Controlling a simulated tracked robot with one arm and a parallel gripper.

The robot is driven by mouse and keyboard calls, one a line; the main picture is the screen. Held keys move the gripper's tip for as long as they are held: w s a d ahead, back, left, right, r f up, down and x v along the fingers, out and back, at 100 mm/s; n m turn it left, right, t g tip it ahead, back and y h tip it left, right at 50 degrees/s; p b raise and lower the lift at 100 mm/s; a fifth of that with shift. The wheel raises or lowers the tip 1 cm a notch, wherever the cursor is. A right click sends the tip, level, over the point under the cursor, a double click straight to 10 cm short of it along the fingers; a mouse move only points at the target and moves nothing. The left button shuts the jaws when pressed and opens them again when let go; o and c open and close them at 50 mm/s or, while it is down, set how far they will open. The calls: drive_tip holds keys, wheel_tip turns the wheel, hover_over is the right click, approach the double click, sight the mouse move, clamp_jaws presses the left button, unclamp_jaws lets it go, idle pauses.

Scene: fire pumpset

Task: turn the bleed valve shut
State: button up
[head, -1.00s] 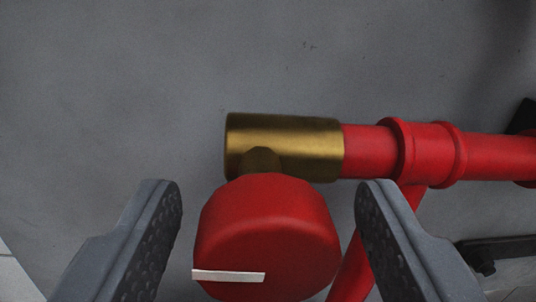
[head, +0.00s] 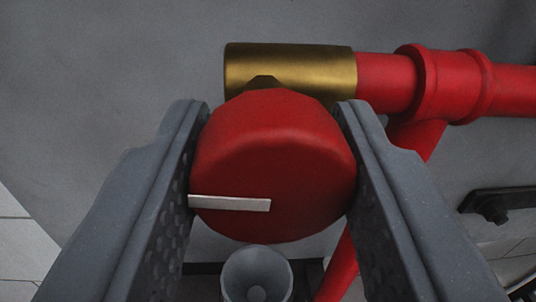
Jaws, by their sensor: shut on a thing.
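The bleed valve has a round red knob (head: 275,150) with a white pointer line (head: 230,203) that lies nearly level and runs from the middle to the knob's left edge. The knob sits in front of a brass valve body (head: 290,68). My gripper (head: 273,140) is shut on the knob, one finger against its left side and the other against its right. The knob's stem is mostly hidden behind it.
A red pipe (head: 450,85) runs right from the brass body, with a branch going down behind my right finger. A grey cup-like fitting (head: 257,276) is below the knob. A dark bracket with a bolt (head: 494,208) is at the right. The grey wall above is clear.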

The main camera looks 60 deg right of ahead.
drive_tip(key=m+b, duration=0.2)
drive_tip(key=m, duration=0.1)
drive_tip(key=shift+d+f+b, duration=0.1)
drive_tip(key=shift+b, duration=0.3)
drive_tip(key=m+b, duration=0.4)
drive_tip(key=m, duration=0.1)
drive_tip(key=shift+y+b, duration=0.3)
drive_tip(key=shift+b, duration=0.05)
drive_tip(key=m+b, duration=0.4)
drive_tip(key=m, duration=0.1)
drive_tip(key=shift+f, duration=0.1)
drive_tip(key=shift+s+d+m+y+b, duration=0.1)
drive_tip(key=shift+m+y+b, duration=0.2)
drive_tip(key=shift+m+b, duration=1.05)
drive_tip(key=shift+m, duration=0.25)
drive_tip(key=o, duration=1)
drive_tip(key=shift+d, duration=0.1)
drive_tip(key=shift+c, duration=0.2)
drive_tip(key=shift+a, duration=0.2)
